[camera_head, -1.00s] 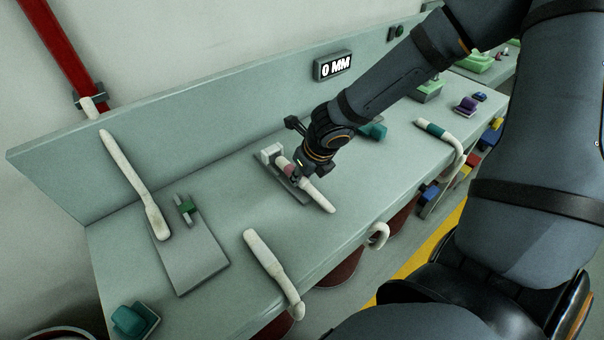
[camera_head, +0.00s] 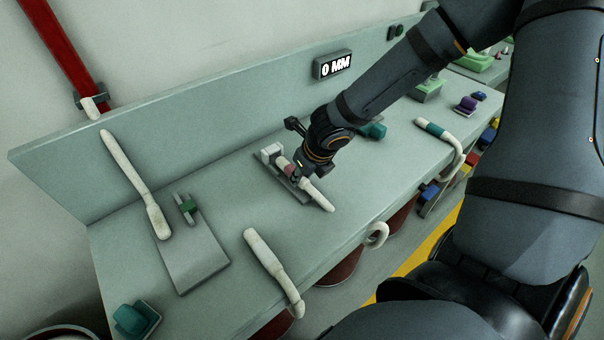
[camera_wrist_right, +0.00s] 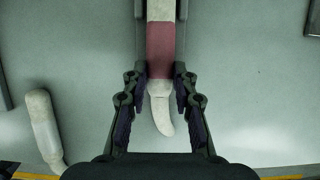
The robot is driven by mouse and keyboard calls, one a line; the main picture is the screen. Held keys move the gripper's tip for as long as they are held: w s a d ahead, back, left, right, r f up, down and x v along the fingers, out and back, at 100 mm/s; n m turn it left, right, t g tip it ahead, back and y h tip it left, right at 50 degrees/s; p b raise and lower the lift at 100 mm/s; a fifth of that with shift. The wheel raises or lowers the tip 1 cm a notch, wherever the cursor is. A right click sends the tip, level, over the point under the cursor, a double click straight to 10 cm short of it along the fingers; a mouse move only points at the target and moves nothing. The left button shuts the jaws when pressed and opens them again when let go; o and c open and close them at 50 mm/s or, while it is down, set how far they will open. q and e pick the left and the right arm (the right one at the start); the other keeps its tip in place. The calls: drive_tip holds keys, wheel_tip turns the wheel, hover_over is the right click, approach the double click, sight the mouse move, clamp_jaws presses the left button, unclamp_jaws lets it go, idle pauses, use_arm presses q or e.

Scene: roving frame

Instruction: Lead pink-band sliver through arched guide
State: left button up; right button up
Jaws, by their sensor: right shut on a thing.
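The pink-band sliver (camera_head: 318,196) is a pale, soft-looking strand lying along a dark grey plate (camera_head: 265,178) on the bench. Its pink band (camera_wrist_right: 160,48) shows between my fingers in the right wrist view, with the pale curved tail (camera_wrist_right: 161,112) toward me. My right gripper (camera_head: 294,176) is shut on the sliver at the band; it also shows in the right wrist view (camera_wrist_right: 160,84). A small white block (camera_head: 271,151), which looks like the arched guide, stands at the plate's far end. I cannot tell whether the sliver passes through it. My left gripper is not in view.
Other pale strands lie on the bench, one at left (camera_head: 135,180), one at the front edge (camera_head: 270,262), and a teal-banded one (camera_head: 432,128) at right. A display (camera_head: 333,65) reads 0 MM.

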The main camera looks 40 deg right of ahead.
drive_tip(key=shift+f, duration=0.4)
drive_tip(key=o, duration=1.8)
drive_tip(key=shift+c, duration=0.2)
drive_tip(key=shift+r, duration=0.55)
drive_tip(key=v, duration=1.1)
drive_tip(key=shift+s, duration=0.1)
